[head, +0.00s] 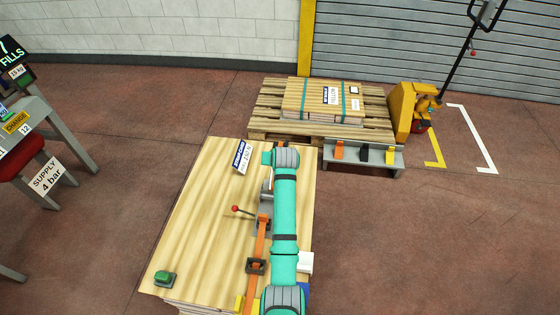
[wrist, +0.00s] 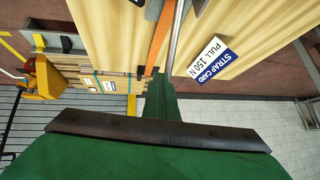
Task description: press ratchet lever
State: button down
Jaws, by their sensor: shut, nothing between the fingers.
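The ratchet (head: 263,221) sits on an orange strap (head: 256,248) across the timber stack. Its lever with a red ball (head: 235,208) sticks out to the left in the head view. In the wrist view the strap (wrist: 160,38) runs beside a grey rod (wrist: 175,38), which looks like the lever; its ball is out of frame. My gripper (wrist: 162,82) shows green at the rod's lower end and looks shut and empty. I cannot tell whether it touches the rod. In the head view my arm largely hides the gripper.
The timber stack (head: 205,215) bears a strap card (head: 242,156) and a green button (head: 165,278). Behind it are a loaded pallet (head: 262,100), a yellow pallet jack (head: 405,110) and a grey rack (head: 365,158). A bench (head: 45,125) stands left. Floor right is open.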

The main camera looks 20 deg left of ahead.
jog(key=v, duration=0.6)
jog(key=shift+d+r, duration=0.15)
jog(key=shift+d, duration=0.25)
dwell(1.0)
